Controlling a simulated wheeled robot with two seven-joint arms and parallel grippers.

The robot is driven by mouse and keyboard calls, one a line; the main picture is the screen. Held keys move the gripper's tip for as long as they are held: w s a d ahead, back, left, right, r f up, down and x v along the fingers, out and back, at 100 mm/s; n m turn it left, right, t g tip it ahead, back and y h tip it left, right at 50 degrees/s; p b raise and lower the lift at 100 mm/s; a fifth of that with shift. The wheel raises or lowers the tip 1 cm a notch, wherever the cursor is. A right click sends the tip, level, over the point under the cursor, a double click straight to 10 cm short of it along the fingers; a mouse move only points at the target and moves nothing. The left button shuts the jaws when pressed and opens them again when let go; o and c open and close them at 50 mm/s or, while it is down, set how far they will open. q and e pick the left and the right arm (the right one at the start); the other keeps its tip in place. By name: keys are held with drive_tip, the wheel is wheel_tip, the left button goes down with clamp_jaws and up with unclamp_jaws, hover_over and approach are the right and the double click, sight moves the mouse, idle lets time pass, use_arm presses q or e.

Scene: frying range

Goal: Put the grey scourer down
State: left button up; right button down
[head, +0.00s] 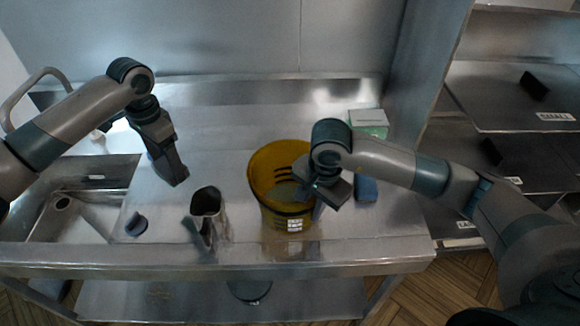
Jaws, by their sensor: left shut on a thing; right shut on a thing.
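My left gripper (177,174) is shut and held above the steel counter (240,130), left of the yellow bucket (268,163). The grey scourer seems to be in it, but dark grey on dark fingers makes its outline hard to tell. My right gripper (322,190) is at the right rim of the yellow bucket, with its fingers on either side of the rim, and looks shut on it. The bucket stands near the counter's front edge. The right wrist hides part of its rim.
A metal jug (207,203) stands left of the bucket. A small dark item (136,224) lies near the sink (75,207). A blue block (366,188) and a green-and-white box (369,122) are at right. Bare counter lies behind the jug. Shelves (510,95) stand beyond the right panel.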

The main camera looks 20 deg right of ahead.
use_arm(q)
drive_tip(key=w+d+r+m, duration=0.1)
drive_tip(key=d+r+m, duration=0.1)
drive_tip(key=d+m, duration=0.55)
drive_tip(key=d+r+m, duration=0.3)
drive_tip(key=d+m, duration=0.3)
drive_tip(key=d, duration=0.2)
drive_tip(key=s+d+r+m, duration=0.2)
drive_tip(key=s+d+m, duration=0.2)
drive_tip(key=d+m, duration=0.2)
drive_tip(key=s+d+r+m, duration=0.3)
drive_tip(key=s+d+m, duration=0.2)
drive_tip(key=m, duration=0.3)
drive_tip(key=shift+d+r, duration=0.3)
drive_tip(key=shift+d, duration=0.5)
drive_tip(key=shift+m, duration=0.25)
drive_tip(key=shift+f, duration=2.5)
drive_tip(key=shift+f, duration=2.55)
